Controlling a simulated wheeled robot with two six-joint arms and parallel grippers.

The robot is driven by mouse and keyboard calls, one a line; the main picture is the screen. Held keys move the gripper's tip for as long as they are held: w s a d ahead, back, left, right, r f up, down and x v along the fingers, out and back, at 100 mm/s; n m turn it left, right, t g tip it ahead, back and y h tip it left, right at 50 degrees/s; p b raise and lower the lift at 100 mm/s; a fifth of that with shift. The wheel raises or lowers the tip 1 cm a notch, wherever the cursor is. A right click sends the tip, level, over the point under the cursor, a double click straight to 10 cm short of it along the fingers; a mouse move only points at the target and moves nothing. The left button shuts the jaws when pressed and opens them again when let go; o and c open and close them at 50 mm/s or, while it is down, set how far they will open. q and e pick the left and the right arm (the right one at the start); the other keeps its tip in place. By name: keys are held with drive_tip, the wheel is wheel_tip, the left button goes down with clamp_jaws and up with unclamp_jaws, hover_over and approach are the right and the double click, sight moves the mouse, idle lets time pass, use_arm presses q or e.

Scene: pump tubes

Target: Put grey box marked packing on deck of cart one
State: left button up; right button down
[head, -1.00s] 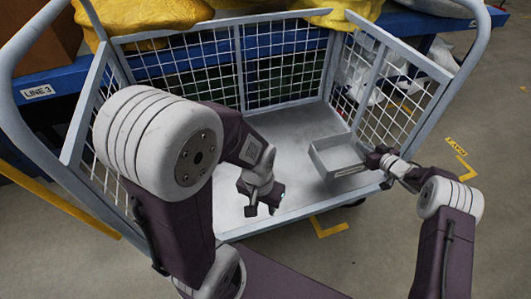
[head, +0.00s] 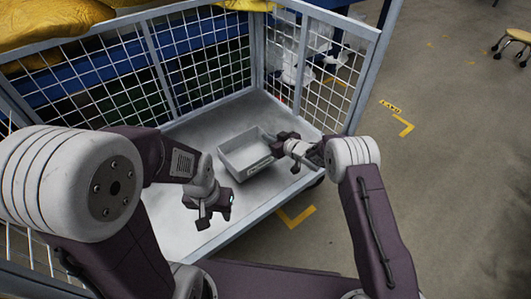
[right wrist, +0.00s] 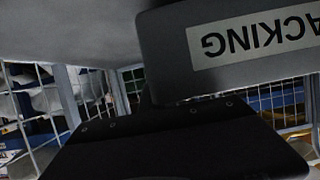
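The grey box (head: 245,153) is a shallow open tray over the front right part of the cart's grey deck (head: 180,228). It looks level; I cannot tell for sure whether its underside touches the deck. My right gripper (head: 279,146) is at the box's right end and appears shut on its wall; the fingertips are hidden. In the right wrist view, the box (right wrist: 170,60) is close up, its PACKING label (right wrist: 255,35) upside down. My left gripper (head: 213,210) is above the deck, left of the box and apart from it; its finger gap is unclear.
White mesh panels (head: 205,75) close the cart's back and sides; its front is open. The deck behind and left of the box is clear. Yellow sacks (head: 45,25) lie beyond the cart. Yellow floor marks (head: 297,215) and a stool (head: 515,40) are outside it.

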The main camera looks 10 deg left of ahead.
sight(264, 144)
drive_tip(key=shift+s+a+f, duration=0.1)
drive_tip(key=shift+s+a, duration=0.05)
drive_tip(key=shift+a, duration=0.2)
wheel_tip(264, 144, down, 4)
drive_tip(key=b, duration=0.4)
drive_tip(key=shift+f, duration=0.25)
drive_tip(key=shift+r, duration=0.25)
drive_tip(key=c, duration=2)
unclamp_jaws()
drive_tip(key=shift+f, duration=0.15)
drive_tip(key=o, duration=0.4)
drive_tip(key=shift+c, duration=0.2)
